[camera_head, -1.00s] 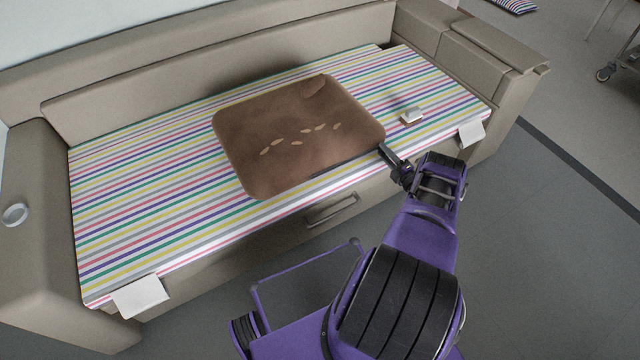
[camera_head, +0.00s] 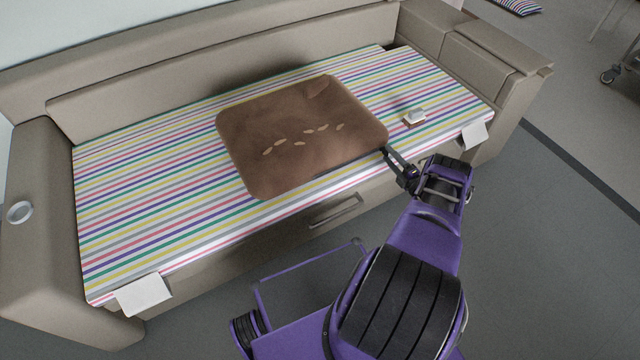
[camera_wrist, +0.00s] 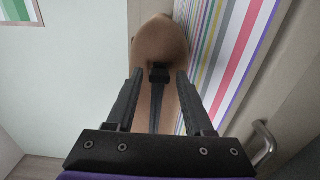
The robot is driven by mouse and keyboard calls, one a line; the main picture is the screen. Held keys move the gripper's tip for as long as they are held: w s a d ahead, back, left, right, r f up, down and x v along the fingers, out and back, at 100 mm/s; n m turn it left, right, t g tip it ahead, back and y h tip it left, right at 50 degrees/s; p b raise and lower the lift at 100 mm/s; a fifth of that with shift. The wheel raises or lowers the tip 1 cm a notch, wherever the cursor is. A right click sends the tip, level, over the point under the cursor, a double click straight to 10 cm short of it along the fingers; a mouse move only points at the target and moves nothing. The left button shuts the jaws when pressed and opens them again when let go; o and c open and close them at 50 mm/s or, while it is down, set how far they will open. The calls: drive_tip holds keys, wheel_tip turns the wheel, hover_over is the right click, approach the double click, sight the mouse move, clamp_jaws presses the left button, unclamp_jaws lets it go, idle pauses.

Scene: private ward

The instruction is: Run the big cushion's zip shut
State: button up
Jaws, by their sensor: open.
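The big brown cushion (camera_head: 300,135) with pale marks lies flat on the striped bench cover. In the wrist view the cushion (camera_wrist: 160,42) shows edge-on beyond the fingers. A dark block (camera_wrist: 159,74), which looks like the zip's slider, sits on the cushion's edge, with a dark strip (camera_wrist: 155,108) running from it toward me. My gripper (camera_head: 387,151) is at the cushion's right front corner. In the wrist view my gripper (camera_wrist: 159,78) is open, one finger on each side of the dark block, with gaps on both sides. The zip's teeth are too small to make out.
The striped bench (camera_head: 150,200) has free room left of the cushion. A small pale object (camera_head: 414,117) lies right of the cushion. A drawer handle (camera_head: 335,211) is on the bench front. White cloths (camera_head: 143,295) hang over the front edge.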

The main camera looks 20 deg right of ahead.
drive_tip(key=s+p, duration=0.1)
drive_tip(key=s, duration=0.5)
drive_tip(key=shift+s+d, duration=0.25)
